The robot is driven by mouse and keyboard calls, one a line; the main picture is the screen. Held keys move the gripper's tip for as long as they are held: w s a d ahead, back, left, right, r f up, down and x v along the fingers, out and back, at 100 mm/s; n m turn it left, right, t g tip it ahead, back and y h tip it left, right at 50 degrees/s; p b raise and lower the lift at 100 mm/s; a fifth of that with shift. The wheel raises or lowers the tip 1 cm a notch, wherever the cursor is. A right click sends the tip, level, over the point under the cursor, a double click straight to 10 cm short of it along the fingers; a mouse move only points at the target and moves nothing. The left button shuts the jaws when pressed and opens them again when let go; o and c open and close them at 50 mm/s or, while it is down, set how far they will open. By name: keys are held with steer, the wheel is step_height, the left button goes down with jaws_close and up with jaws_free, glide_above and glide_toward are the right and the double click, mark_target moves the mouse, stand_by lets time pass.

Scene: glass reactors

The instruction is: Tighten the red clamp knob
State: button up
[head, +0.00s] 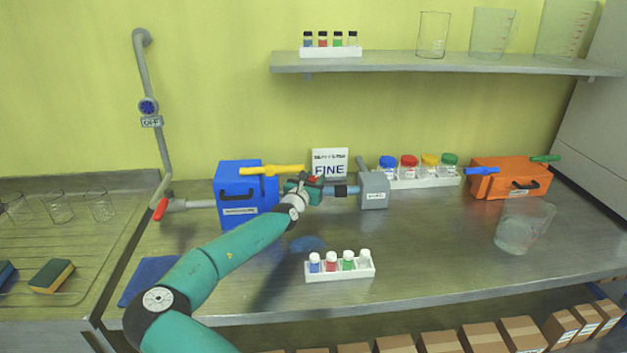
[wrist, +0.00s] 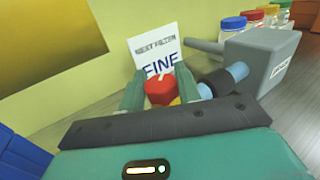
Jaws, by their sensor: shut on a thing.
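The red clamp knob (wrist: 159,87) is between the two fingers of my gripper (wrist: 158,93) in the wrist view, with a bit of yellow below it. The fingers are shut on it. In the head view, my gripper (head: 305,187) is at the pipe between the blue box and the grey box, and a small red spot of the knob (head: 313,179) shows there. A light blue pipe with a black collar (wrist: 222,80) runs from beside the knob to the grey box (wrist: 262,55). The underside of the knob is hidden.
A blue box (head: 232,180) with a yellow pipe (head: 272,170) stands left of my gripper. A white "FINE" sign (head: 329,163) stands behind. A white rack of small bottles (head: 340,272) sits in front, and a beaker (head: 522,226) stands at right.

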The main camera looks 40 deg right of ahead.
steer(key=o, duration=1)
steer(key=shift+d+n+t+y, duration=0.1)
steer(key=shift+n+t+y, duration=1.1)
steer(key=shift+t, duration=0.5)
